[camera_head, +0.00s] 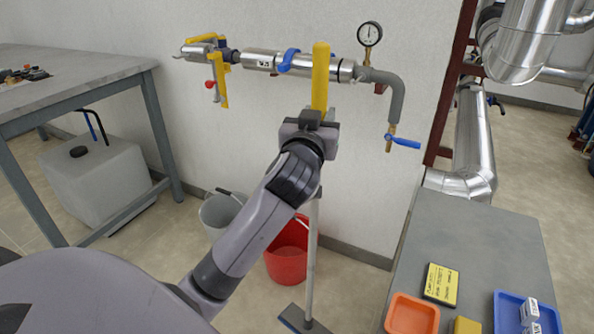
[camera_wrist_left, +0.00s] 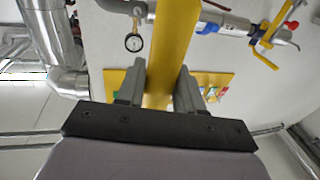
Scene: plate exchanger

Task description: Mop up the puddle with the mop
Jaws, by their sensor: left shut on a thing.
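The mop has a yellow handle top (camera_head: 320,75), a thin grey pole and a flat dark head (camera_head: 305,322) at the lower edge of the head view. It stands close to upright in front of the wall. My left gripper (camera_head: 314,120) is shut on the yellow handle. In the left wrist view the handle (camera_wrist_left: 174,50) runs between the two fingers of my left gripper (camera_wrist_left: 157,92). No puddle shows in either view, and much of the floor is hidden by my left arm. My right gripper is not in view.
A red bucket (camera_head: 288,262) and a grey bucket (camera_head: 217,213) stand by the wall behind my arm. A wall pipe with a gauge (camera_head: 370,34) and a blue-handled valve (camera_head: 402,141) is near the handle. A grey bench (camera_head: 480,235) with trays stands right, a table (camera_head: 75,85) left.

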